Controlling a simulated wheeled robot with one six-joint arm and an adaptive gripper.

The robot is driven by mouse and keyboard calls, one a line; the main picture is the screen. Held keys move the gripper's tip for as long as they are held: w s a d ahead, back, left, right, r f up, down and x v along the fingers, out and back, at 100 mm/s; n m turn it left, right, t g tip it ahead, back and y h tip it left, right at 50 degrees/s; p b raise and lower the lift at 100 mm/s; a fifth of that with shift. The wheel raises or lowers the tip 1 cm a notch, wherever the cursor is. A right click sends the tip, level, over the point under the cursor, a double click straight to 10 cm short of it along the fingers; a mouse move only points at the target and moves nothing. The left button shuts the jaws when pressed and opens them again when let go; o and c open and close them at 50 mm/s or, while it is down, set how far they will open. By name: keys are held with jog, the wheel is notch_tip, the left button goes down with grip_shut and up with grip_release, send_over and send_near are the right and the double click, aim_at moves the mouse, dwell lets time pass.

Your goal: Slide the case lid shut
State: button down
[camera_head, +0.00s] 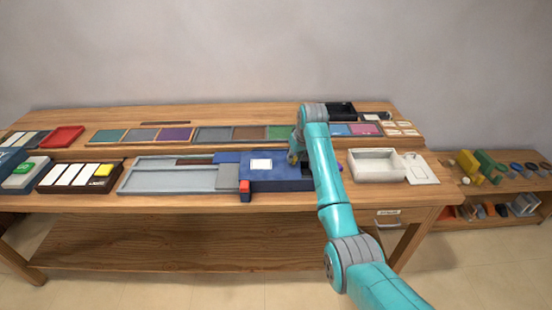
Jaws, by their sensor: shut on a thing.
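A long case with a grey, open tray part (150,182) lies on the middle of the bench. A dark blue lid (289,173) with a white label sits at the right end of it, leaving the left part uncovered. A grey block (228,177) and a small red piece (244,190) are at the lid's left side. My gripper (293,157) is at the lid's back right part, shut on the lid; its fingertips are small and partly hidden by my arm, which also covers the lid's right end.
A white open box (375,166) and a pale flat panel (420,169) are to the right. A tray of white and yellow bars (80,175) is to the left. Several coloured panels (250,133) line the raised back shelf. A side shelf (500,178) holds small items.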

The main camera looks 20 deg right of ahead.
jog(key=shift+s+d, duration=0.25)
jog(key=shift+d, duration=0.5)
jog(key=shift+s+d, duration=0.25)
jog(key=shift+d, duration=0.5)
jog(key=shift+s+d, duration=0.25)
jog(key=shift+d, duration=0.5)
jog(key=c, duration=0.9)
grip_release()
jog(key=shift+d, duration=0.1)
jog(key=shift+c, duration=0.2)
jog(key=shift+r, duration=0.3)
jog(key=v, duration=1.1)
jog(key=shift+s+r, duration=0.1)
jog(key=shift+r, duration=0.05)
